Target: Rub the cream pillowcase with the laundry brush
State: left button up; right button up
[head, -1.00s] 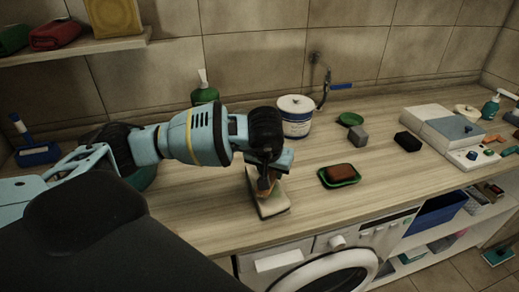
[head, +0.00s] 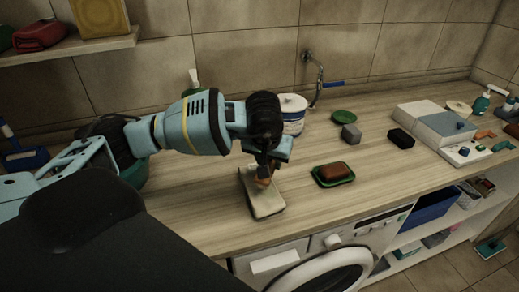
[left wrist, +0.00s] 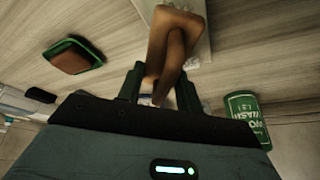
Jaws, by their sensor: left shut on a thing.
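The cream pillowcase (head: 264,204) lies folded flat on the wooden counter, in the middle of the head view. My left gripper (head: 268,166) is above its far part, shut on the laundry brush (head: 264,182). In the left wrist view the brown wooden brush (left wrist: 174,38) sticks out from between the fingers (left wrist: 158,90), and part of the pale pillowcase (left wrist: 203,48) shows behind it. The brush is over the pillowcase; its bristles are hidden, so I cannot tell whether it touches. My right gripper is not in view.
A brown soap bar on a green dish (head: 319,181) lies right of the pillowcase. A white tub (head: 294,108), a grey block (head: 351,134) and a black block (head: 401,138) stand farther back. A washing machine (head: 335,268) sits under the counter's front edge.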

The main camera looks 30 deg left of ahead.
pick_arm(q)
jog(key=v, duration=0.2)
jog(key=shift+a+r, duration=0.2)
jog(key=shift+r, duration=0.2)
jog(key=shift+w+r, duration=0.1)
jog(key=shift+r, duration=1.45)
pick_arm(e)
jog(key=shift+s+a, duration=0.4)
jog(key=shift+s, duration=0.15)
